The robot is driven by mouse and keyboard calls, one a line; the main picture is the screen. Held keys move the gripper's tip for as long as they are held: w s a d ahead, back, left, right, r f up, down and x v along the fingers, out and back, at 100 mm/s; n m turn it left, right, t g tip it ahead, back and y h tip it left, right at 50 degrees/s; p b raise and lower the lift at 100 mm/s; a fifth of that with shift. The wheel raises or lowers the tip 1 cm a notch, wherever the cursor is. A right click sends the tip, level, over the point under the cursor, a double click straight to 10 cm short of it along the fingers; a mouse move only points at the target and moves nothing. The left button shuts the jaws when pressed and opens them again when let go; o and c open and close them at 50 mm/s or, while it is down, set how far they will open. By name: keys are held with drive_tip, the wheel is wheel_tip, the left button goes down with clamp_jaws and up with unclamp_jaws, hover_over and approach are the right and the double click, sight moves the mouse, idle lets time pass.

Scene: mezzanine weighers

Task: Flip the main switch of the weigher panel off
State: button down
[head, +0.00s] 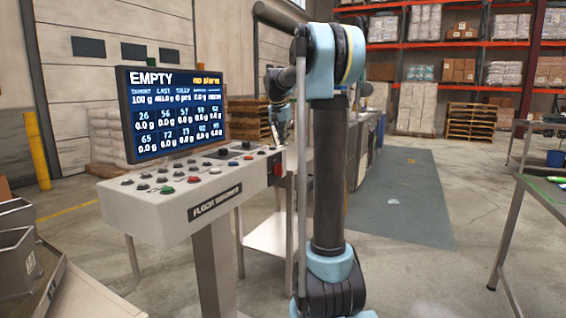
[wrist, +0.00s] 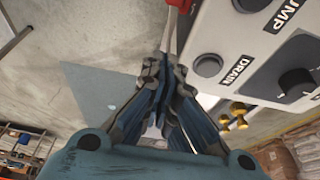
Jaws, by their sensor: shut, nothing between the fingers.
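The weigher panel (head: 165,215) is a pale console with rows of buttons and a screen (head: 172,113) reading EMPTY. A red part (head: 278,169), which looks like the main switch, sits at its right end. In the wrist view a red piece (wrist: 181,4) shows at the top edge by the panel's side, with a thin light strip below it. My gripper (wrist: 163,66) is shut and empty, its tips just below that strip; I cannot tell whether they touch.
In the wrist view, the panel face beside my fingers carries a DRAIN label (wrist: 237,70), dark buttons and a black knob (wrist: 297,83). A green-topped table (head: 545,192) stands at the right and grey bins (head: 14,262) at the left.

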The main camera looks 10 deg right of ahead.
sight(279, 170)
drive_tip(key=x, duration=1)
drive_tip(key=shift+s+a, duration=0.6)
drive_tip(key=shift+s, duration=0.2)
drive_tip(key=shift+s+a, duration=0.6)
drive_tip(key=shift+s, duration=0.25)
drive_tip(key=shift+d, duration=0.15)
drive_tip(key=shift+t, duration=0.3)
